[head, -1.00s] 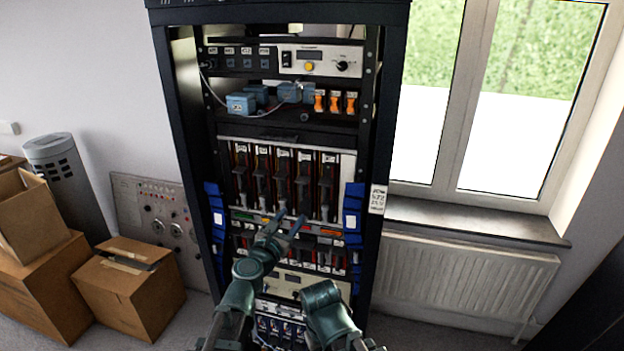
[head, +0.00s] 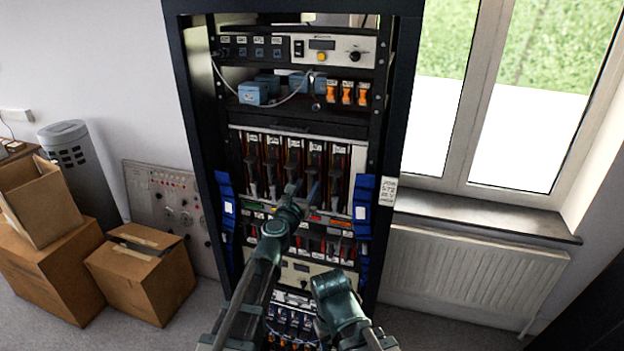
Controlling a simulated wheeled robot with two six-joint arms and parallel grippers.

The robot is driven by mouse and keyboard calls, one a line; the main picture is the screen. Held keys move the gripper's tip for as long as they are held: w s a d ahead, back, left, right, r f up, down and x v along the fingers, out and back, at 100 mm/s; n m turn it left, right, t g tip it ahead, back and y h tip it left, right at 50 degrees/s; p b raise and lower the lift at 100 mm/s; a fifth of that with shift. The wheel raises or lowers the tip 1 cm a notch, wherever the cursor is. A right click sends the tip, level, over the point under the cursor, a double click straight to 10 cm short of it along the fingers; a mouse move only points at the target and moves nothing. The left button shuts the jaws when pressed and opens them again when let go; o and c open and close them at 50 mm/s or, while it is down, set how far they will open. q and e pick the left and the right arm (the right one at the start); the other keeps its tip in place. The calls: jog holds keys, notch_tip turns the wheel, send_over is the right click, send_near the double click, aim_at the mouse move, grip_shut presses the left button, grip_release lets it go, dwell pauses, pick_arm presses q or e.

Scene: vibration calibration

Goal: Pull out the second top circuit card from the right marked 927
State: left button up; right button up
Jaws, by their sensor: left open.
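The top row of dark circuit cards stands upright in the rack's upper card bay, with several cards side by side. The second card from the right (head: 315,160) is in its slot, level with its neighbours; its white label is too small to read. My left gripper (head: 302,190) is open and empty, its fingers pointing up in front of the lower part of the top row. It overlaps the lower ends of the middle cards, and I cannot tell the gap in depth. My right arm (head: 340,305) shows at the bottom, but its gripper does not show.
The black rack (head: 400,110) frames the bay, with blue side pieces (head: 362,200) at both sides. A second card row (head: 335,248) sits below, partly hidden by my arms. Cardboard boxes (head: 140,275) stand left; a radiator (head: 470,275) and window are right.

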aim_at(311, 179)
pick_arm(q)
jog(key=x, duration=0.5)
jog(key=shift+w, duration=0.1)
grip_shut()
dwell(1.2)
